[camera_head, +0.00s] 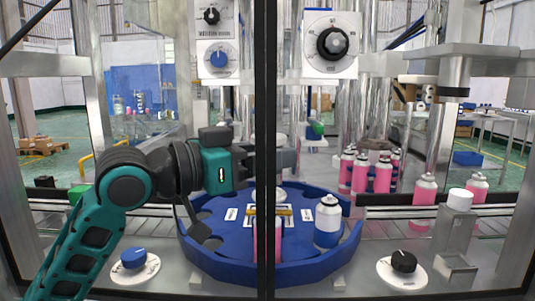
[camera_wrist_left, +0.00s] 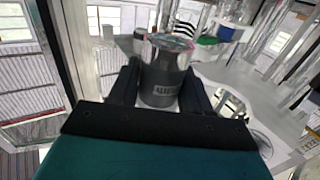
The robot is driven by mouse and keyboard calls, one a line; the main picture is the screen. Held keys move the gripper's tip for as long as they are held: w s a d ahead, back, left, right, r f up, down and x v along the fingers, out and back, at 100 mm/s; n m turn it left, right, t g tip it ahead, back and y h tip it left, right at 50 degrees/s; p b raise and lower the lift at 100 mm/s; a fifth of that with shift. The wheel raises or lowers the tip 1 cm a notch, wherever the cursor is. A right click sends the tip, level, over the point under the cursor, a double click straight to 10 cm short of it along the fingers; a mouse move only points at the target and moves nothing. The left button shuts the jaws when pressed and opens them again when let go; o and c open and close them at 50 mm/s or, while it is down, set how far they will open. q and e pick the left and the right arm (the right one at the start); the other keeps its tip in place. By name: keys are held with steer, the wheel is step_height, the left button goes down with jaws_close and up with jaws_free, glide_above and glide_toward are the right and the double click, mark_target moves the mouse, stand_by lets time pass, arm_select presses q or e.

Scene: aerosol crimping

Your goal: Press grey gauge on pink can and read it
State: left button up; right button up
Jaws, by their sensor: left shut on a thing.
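My left gripper (camera_wrist_left: 160,92) is shut on the grey gauge (camera_wrist_left: 163,72), a dark grey cylinder with a shiny metallic upper part and a printed label. In the head view the same gripper (camera_head: 284,152) reaches from the left over the blue turntable, partly hidden by a dark upright post. The pink can (camera_head: 277,238) stands on the turntable below the gripper, its middle covered by the post. The gripper appears above the can and apart from it. The gauge's reading is not legible. My right gripper is not in view.
A white-and-blue can (camera_head: 328,222) stands at the turntable's (camera_head: 222,262) right side. Several pink cans (camera_head: 381,176) stand on the conveyor behind right. The dark post (camera_head: 265,110) crosses the front. Dial knobs (camera_head: 403,263) sit at front left and right.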

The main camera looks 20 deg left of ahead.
mark_target(257, 180)
arm_select(q)
steer(key=shift+f+b, duration=0.65)
steer(key=shift+f, duration=0.1)
steer(key=shift+f+b, duration=0.6)
steer(key=shift+b, duration=0.05)
steer(key=shift+f, duration=0.5)
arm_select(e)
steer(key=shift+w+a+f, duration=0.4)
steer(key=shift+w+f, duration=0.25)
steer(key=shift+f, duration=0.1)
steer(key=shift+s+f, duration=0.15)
arm_select(q)
steer(key=shift+a+p, duration=0.1)
steer(key=shift+p, duration=0.35)
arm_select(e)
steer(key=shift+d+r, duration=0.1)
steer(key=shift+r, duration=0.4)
arm_select(q)
steer(key=shift+f+b, duration=0.7)
steer(key=shift+f, duration=0.4)
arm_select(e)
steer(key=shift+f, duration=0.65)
arm_select(q)
steer(key=shift+r, duration=0.1)
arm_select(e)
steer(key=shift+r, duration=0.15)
